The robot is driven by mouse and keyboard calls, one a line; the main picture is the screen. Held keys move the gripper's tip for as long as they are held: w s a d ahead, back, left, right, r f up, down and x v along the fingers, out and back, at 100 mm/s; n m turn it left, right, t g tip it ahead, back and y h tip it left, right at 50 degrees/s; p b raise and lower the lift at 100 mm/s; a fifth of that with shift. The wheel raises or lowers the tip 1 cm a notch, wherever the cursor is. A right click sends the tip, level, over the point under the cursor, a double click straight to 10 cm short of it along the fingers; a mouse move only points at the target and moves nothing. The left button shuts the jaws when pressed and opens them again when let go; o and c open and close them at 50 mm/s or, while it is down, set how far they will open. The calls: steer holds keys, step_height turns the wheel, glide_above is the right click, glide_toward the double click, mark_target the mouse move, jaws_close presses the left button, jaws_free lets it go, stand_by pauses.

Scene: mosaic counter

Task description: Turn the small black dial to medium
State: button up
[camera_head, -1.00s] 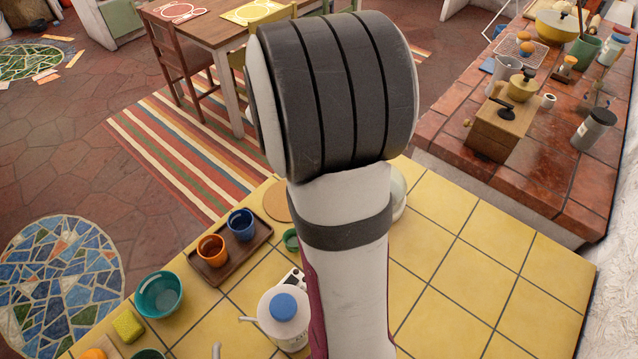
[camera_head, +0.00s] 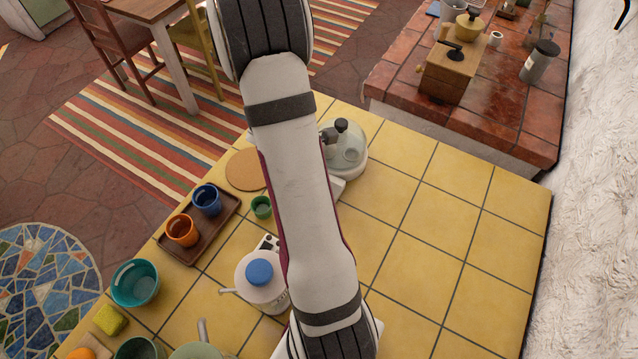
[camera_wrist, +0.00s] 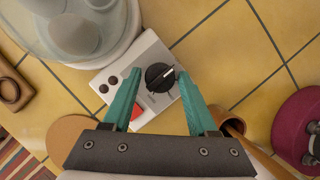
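A white control panel (camera_wrist: 150,55) lies below my gripper in the wrist view. My gripper (camera_wrist: 160,73) is open, with one teal finger on each side of the dial. I cannot tell whether the fingers touch it. In the head view my arm hides the gripper and dial.
A clear glass vessel on a white base (camera_head: 348,160) adjoins the panel. A cork mat (camera_head: 246,170), green cup (camera_head: 261,207), tray with two cups (camera_head: 190,250) and blue-lidded white pot (camera_head: 258,290) stand to the left. Yellow tiles (camera_head: 440,230) are clear on the right.

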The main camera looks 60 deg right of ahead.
jaws_close()
steer(key=shift+m, duration=0.3)
steer(key=m+y, duration=0.1)
steer(key=m, duration=0.1)
steer(key=m+g, duration=0.1)
steer(key=m, duration=0.1)
steer(key=shift+w+d+m+y, duration=0.1)
steer(key=shift+d+m+y, duration=0.05)
steer(key=shift+m+y, duration=0.25)
steer(key=m+y, duration=0.1)
steer(key=m, duration=0.3)
steer(key=shift+d+m+y, duration=0.1)
steer(key=shift+m+y, duration=0.2)
steer(key=shift+y, duration=0.1)
steer(key=m+y, duration=0.1)
steer(key=m, duration=0.3)
steer(key=shift+d+m+y, duration=0.1)
steer(key=shift+m+y, duration=0.2)
steer(key=shift+y, duration=0.1)
steer(key=m+t+y, duration=0.1)
steer(key=m, duration=0.3)
steer(key=shift+m, duration=0.4)
steer(key=shift+m+t+y, duration=0.3)
